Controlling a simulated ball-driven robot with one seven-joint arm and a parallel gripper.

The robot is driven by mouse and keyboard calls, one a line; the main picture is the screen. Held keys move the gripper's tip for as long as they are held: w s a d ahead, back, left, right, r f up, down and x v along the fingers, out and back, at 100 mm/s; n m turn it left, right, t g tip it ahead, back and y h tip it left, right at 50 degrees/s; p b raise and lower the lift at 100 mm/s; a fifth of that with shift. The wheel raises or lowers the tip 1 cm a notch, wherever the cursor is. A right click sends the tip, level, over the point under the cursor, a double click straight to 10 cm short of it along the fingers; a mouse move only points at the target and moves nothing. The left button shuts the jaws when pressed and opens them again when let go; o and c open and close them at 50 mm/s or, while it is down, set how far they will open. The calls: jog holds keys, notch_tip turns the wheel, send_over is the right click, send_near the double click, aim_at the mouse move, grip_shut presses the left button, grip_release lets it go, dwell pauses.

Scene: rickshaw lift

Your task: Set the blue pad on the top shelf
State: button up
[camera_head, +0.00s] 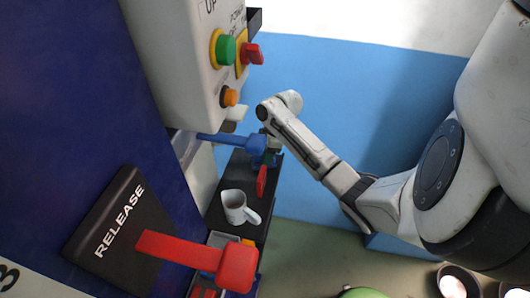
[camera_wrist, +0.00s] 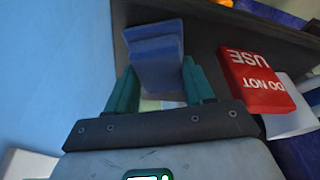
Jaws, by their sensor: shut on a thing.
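The blue pad (camera_wrist: 154,44) is a small block between the two teal fingers of my gripper (camera_wrist: 160,68) in the wrist view. My gripper is shut on it, and the pad sticks out beyond the fingertips. A dark shelf surface (camera_wrist: 205,25) lies behind the pad; I cannot tell if they touch. In the head view my gripper (camera_head: 268,150) is at the far end of the dark shelf (camera_head: 232,180), beside a blue lever knob (camera_head: 257,145) that partly hides it. The pad cannot be made out clearly there.
A red "DO NOT USE" block (camera_wrist: 255,80) sits close right of my fingers. A white mug (camera_head: 236,207) stands on the shelf. A red lever (camera_head: 195,253), a black RELEASE plate (camera_head: 118,222) and a button box (camera_head: 195,60) crowd the left. Blue wall (camera_head: 340,90) lies behind.

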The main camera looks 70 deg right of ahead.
jog(key=shift+f, duration=0.1)
jog(key=o, duration=0.9)
jog(key=shift+o, duration=0.2)
jog(key=b+v, duration=0.1)
jog(key=v, duration=1.1)
